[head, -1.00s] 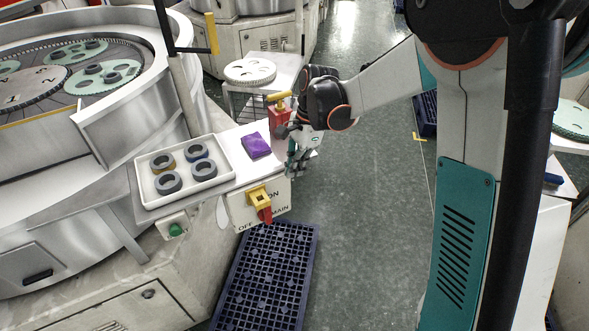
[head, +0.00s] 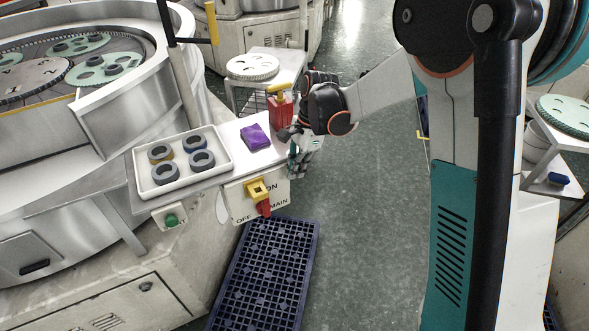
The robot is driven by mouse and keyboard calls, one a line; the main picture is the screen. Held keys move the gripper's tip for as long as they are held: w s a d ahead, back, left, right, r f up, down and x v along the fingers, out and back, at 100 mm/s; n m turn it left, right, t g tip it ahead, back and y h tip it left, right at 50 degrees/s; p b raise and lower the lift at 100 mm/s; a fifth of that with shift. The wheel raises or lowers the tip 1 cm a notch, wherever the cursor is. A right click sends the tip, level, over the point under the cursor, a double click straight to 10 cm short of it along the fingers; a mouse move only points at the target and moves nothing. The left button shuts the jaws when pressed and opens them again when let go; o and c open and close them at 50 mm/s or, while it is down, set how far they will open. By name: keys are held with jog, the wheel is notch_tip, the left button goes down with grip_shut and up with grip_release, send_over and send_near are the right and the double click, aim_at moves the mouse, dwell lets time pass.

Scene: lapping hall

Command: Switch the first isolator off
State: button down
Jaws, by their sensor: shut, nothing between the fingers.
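The isolator is a pale box (head: 240,205) on the front of the side table, with a yellow plate (head: 257,189) and a red handle (head: 264,208). "ON" shows at its upper right, "OFF" at its lower left and "MAIN" at its lower right. The red handle hangs downward, slightly right, between the words "OFF" and "MAIN". My gripper (head: 300,169) is just beyond the table's right edge, above and to the right of the isolator, pointing down. It is shut and empty, apart from the handle. My wrist hides part of it.
A green button (head: 171,220) is left of the isolator. A dark floor grate (head: 262,275) lies below. Clear floor extends right.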

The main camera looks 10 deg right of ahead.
aim_at(263, 203)
jog(key=a+f, duration=0.1)
jog(key=f, duration=0.1)
jog(key=s+a+f+b, duration=0.1)
jog(key=f, duration=0.1)
jog(key=a+f, duration=0.2)
jog(key=shift+s+f+b, duration=0.25)
jog(key=shift+s+b, duration=0.05)
jog(key=shift+b, duration=0.05)
jog(key=shift+s+a, duration=0.2)
jog(key=shift+a, duration=0.35)
jog(key=shift+a+r, duration=0.1)
